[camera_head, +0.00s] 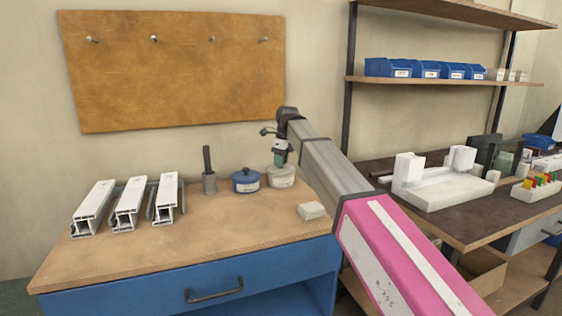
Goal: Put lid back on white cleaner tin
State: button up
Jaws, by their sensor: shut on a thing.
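The white cleaner tin (281,180) stands near the back right of the wooden bench top, right of a blue tin. My gripper (280,162) points down directly above the white tin and is shut on its lid (281,169). The greyish lid is at the tin's top. Its knob is hidden between the fingers, and I cannot tell whether the lid rests flat on the rim or sits slightly above it.
A lidded blue tin (246,181) stands close left of the white tin. A dark-handled brush in a holder (209,176) is further left. Several white profiles (130,205) lie at left. A small white block (311,210) sits in front. The bench's front middle is clear.

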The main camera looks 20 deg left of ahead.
dwell(0.3)
jog(key=o, duration=1.5)
jog(key=shift+c, duration=0.2)
jog(key=shift+r, duration=0.1)
jog(key=shift+r, duration=3.4)
grip_shut()
jog(key=shift+f, duration=3.05)
